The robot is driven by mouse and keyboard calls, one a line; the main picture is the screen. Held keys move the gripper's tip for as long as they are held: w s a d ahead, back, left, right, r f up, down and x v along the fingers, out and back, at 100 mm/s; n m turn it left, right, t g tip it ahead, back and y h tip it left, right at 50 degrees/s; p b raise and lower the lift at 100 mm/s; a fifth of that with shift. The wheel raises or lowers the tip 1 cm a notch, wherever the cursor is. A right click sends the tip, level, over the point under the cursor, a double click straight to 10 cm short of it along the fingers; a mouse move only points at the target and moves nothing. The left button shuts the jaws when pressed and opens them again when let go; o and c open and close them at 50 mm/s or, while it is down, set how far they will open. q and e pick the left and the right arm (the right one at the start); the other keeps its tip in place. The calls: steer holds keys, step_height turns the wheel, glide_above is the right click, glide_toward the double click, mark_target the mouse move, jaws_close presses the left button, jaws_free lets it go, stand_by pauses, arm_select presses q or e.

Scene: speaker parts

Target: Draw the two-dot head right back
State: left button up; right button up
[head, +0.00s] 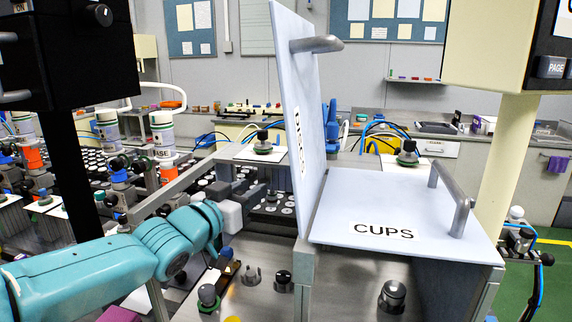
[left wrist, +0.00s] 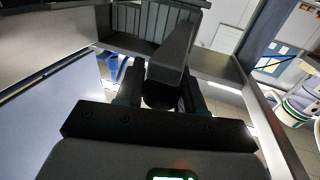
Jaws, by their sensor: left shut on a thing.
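My left gripper (left wrist: 163,98) is shut on a dark grey bar-shaped part (left wrist: 174,52) in the left wrist view. The bar stands up from between the two dark fingers. In the head view my teal left arm comes in from the left, and its gripper end (head: 232,212) is beside the upright pale lid, at the left side of the metal bench. The fingertips are hard to make out there. I cannot make out two dots on any head, so I cannot tell whether the held part is the two-dot head. My right gripper is not in view.
A pale lid marked CUPS (head: 400,212) lies flat at the right with a grey handle (head: 452,198). Another pale lid (head: 297,110) stands upright beside it, close to my left gripper. Small knobs (head: 283,278) stand on the metal bench top. A dark box (head: 65,55) hangs at upper left.

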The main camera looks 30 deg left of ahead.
arm_select(q)
steer(key=s+d+p, duration=0.1)
steer(key=s+d, duration=0.2)
steer(key=s, duration=0.9)
steer(key=s+d+p, duration=0.1)
steer(key=s+d, duration=0.1)
steer(key=s, duration=1)
steer(key=shift+s+d, duration=0.3)
steer(key=shift+d, duration=0.1)
steer(key=o, duration=1.1)
stand_by(2.8)
